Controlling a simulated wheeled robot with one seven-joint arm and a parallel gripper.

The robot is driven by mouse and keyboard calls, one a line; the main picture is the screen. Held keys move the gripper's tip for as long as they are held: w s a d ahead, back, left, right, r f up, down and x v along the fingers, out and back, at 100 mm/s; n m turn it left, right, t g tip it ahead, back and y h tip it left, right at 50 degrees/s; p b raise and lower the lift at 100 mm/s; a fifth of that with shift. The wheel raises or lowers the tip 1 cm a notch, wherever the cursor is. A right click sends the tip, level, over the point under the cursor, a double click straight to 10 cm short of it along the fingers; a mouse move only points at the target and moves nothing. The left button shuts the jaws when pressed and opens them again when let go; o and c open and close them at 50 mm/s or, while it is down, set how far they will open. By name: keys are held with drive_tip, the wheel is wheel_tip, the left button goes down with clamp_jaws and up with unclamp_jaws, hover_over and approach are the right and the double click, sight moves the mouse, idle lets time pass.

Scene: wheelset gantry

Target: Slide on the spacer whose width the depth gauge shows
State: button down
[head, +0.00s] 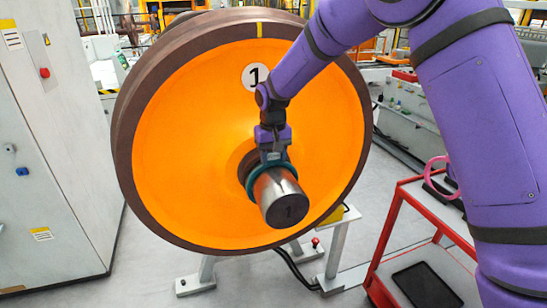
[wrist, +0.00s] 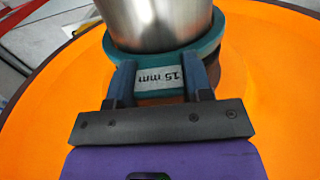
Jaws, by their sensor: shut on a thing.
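A teal spacer ring (head: 249,184) is around the silver axle end (head: 277,197), which sticks out through it from the orange wheel (head: 190,130). In the wrist view the spacer (wrist: 212,45) carries a label (wrist: 155,80) reading 15 mm, upside down. My gripper (head: 273,161) is shut on the spacer's top edge, with one finger on each side of the label in the wrist view. The brown hub (wrist: 236,62) shows just behind the ring; I cannot tell whether they touch. The axle's end face is marked 1. No depth gauge can be made out.
A red cart (head: 400,205) stands at the right with a pink ring (head: 432,178) and a dark tray (head: 427,286). A grey cabinet (head: 50,150) stands at the left. A metal stand (head: 335,255) is under the wheel. Floor shows between cabinet and stand.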

drive_tip(key=shift+w+a, duration=0.25)
drive_tip(key=shift+w, duration=0.55)
drive_tip(key=shift+c, duration=2.3)
unclamp_jaws()
wheel_tip(320, 180, up, 11)
drive_tip(key=shift+f, duration=0.1)
